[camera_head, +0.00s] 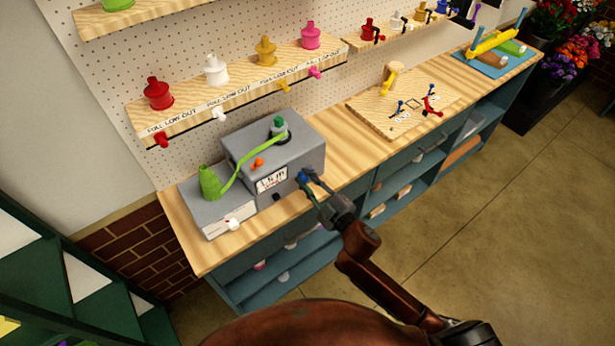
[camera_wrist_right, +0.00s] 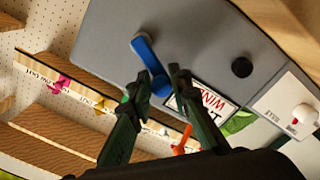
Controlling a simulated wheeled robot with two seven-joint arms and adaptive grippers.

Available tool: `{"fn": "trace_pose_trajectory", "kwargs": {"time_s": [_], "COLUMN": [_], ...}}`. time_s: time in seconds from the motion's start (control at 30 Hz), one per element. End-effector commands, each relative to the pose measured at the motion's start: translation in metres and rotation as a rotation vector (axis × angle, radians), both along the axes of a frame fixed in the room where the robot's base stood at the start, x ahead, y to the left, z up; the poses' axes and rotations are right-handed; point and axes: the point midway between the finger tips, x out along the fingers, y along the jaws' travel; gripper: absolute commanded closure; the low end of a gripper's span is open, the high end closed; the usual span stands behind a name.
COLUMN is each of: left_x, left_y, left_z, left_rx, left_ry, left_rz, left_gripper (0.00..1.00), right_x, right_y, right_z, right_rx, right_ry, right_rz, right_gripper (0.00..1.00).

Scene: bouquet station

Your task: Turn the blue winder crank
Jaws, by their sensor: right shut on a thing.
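The grey winder box (camera_head: 290,138) stands on the wooden bench, with a white label (camera_head: 271,180) on its front. The blue winder crank (camera_head: 303,176) is on the front face, at the right of the label. It also shows in the wrist view as a blue bar (camera_wrist_right: 145,52), its lower end between my fingers. My right gripper (camera_head: 308,182) is shut on the blue crank; in the wrist view its two dark fingers (camera_wrist_right: 161,88) stand on either side of it. The fingers partly hide the crank in the head view. My left gripper is in neither view.
A green ribbon runs from a green cone (camera_head: 209,182) to a green knob (camera_head: 279,127) on the box. A lower grey box (camera_head: 212,221) with a white knob adjoins at left. A wooden board (camera_head: 372,108) with small pegs lies farther right; bare bench lies between.

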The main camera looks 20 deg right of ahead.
Motion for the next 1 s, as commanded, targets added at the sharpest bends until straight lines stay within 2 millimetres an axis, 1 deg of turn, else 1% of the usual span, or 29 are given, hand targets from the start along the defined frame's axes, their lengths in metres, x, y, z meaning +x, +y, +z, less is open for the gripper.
{"fn": "trace_pose_trajectory", "kwargs": {"time_s": [0.03, 0.17, 0.2, 0.4, 0.67, 0.77, 0.87, 1.0], "left_x": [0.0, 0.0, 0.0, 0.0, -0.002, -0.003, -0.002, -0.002], "left_y": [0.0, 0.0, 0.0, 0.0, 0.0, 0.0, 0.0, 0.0], "left_z": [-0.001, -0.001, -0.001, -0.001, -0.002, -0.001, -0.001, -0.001], "left_rx": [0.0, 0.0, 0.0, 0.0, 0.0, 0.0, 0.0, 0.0], "left_ry": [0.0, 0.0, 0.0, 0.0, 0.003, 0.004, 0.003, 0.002], "left_rz": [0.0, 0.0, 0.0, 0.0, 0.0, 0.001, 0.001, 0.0], "left_gripper": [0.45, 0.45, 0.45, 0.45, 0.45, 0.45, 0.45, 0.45], "right_x": [-0.001, -0.001, -0.001, -0.001, -0.001, -0.005, -0.016, -0.043], "right_y": [0.001, 0.001, 0.001, 0.001, 0.0, -0.002, -0.006, -0.016], "right_z": [-0.006, -0.007, -0.007, -0.005, -0.003, -0.004, -0.004, -0.005], "right_rx": [0.003, 0.003, 0.004, 0.003, 0.003, 0.003, 0.003, 0.003], "right_ry": [0.009, 0.011, 0.012, 0.009, 0.006, 0.006, 0.008, 0.009], "right_rz": [0.002, 0.002, 0.002, 0.001, 0.0, 0.0, -0.001, 0.0], "right_gripper": [1.0, 1.0, 0.8, 0.66, 0.66, 0.66, 0.66, 0.66]}}
